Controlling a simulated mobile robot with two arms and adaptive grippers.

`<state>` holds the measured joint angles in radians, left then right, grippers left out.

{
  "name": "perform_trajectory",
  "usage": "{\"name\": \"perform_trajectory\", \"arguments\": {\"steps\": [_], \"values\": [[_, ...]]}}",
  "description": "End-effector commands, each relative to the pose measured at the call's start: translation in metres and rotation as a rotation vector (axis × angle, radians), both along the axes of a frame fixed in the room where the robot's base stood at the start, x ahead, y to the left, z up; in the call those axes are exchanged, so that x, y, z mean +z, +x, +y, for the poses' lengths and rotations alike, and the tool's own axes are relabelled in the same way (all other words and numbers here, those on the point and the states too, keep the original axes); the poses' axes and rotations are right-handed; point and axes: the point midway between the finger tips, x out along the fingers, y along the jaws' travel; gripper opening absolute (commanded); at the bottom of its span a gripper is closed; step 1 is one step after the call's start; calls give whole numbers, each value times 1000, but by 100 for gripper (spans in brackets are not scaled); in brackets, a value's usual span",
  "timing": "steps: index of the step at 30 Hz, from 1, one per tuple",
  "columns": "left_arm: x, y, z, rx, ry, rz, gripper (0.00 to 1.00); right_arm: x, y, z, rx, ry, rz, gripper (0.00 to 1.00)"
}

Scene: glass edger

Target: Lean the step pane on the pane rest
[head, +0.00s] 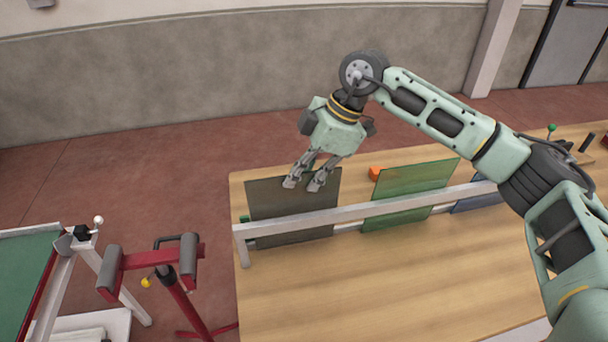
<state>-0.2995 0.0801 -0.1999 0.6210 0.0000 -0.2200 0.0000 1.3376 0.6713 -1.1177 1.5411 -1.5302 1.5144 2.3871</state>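A dark grey pane (275,210) stands tilted at the left end of the pane rest, a pale rail (345,212) along the wooden table. A green pane (400,186) leans at the rail's middle, and a blue pane (475,204) is partly hidden behind my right arm. I cannot tell which of them is the step pane. My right gripper (304,185) is at the dark pane's top edge, fingers pointing down and spread apart, overlapping the pane's upper part. Whether the fingers touch the glass is unclear. My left gripper is out of view.
The wooden table (370,290) is bare in front of the rail. An orange block (375,173) sits behind the green pane. A red roller stand (150,259) and a green-topped table (25,270) stand at the left, with red floor between.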

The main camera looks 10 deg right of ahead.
Motion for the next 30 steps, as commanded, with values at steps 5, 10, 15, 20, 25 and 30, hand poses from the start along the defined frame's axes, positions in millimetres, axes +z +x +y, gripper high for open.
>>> {"name": "perform_trajectory", "arguments": {"steps": [5, 10, 15, 20, 25, 30], "values": [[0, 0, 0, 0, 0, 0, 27, 2, 0, 1, 0, 3, -3, 0], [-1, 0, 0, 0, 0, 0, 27, 0, 1, 1, 0, 3, -3, 0], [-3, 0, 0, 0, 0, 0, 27, -3, 1, 1, 0, 3, -3, 0], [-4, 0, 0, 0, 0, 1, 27, -5, 1, 1, 0, 3, -3, 0], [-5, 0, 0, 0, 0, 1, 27, -7, 1, 1, 0, 3, -3, 0], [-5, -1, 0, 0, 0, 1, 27, -8, 1, 1, 0, 3, -3, 9]]}}
